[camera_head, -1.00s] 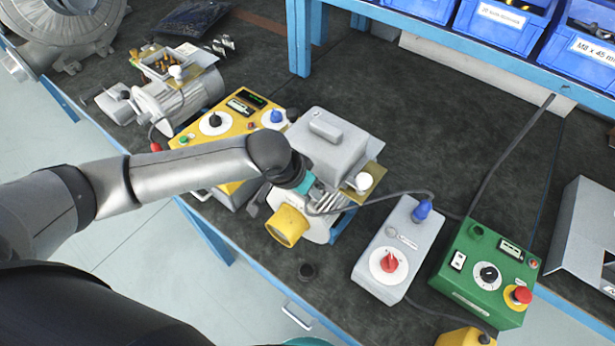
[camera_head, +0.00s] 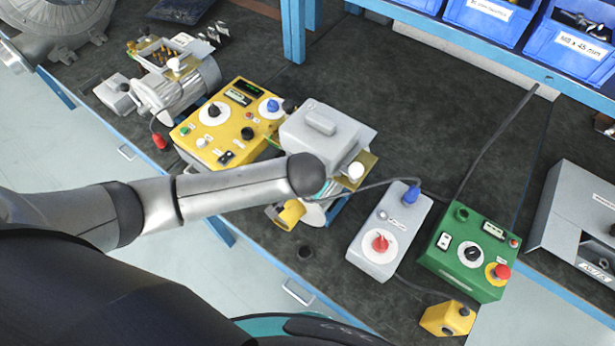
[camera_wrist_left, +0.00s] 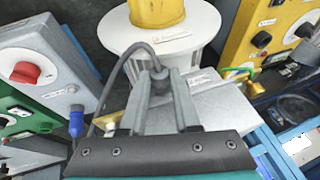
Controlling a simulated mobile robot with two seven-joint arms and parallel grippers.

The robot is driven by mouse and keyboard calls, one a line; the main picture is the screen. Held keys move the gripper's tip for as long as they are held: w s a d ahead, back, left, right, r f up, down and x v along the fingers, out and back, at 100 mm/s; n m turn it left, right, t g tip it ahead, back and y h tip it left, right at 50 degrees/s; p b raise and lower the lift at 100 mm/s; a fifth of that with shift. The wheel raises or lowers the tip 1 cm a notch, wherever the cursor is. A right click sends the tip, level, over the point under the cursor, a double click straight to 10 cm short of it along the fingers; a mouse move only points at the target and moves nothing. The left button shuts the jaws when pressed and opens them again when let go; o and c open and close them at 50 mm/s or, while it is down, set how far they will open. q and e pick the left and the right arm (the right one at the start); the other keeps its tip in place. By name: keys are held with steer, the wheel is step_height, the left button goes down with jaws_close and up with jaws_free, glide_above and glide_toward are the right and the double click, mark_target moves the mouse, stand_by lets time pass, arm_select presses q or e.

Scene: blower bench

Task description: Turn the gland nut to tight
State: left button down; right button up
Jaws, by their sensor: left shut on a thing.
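The gland nut (camera_wrist_left: 159,77) is a small dark grey fitting on the motor's grey terminal box, with a grey cable (camera_wrist_left: 131,56) curving out of it, in the left wrist view. My left gripper (camera_wrist_left: 161,88) is shut on it, one finger on each side. In the head view the motor's terminal box (camera_head: 323,132) shows beyond my left arm, which hides the nut and fingers. Whether the nut is tight cannot be told. My right gripper is not in view.
A yellow control box (camera_head: 228,125) stands left of the motor. A grey box with a red knob (camera_head: 379,243) and a green box (camera_head: 470,252) stand to its right. A small yellow box (camera_head: 447,318) sits near the front edge. The bench behind is clear.

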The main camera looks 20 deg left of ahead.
arm_select(q)
steer(key=c, duration=0.9)
jaws_free()
steer(key=shift+r, duration=0.1)
steer(key=p+v, duration=0.2)
steer(key=v, duration=1.3)
steer(key=shift+s, duration=0.1)
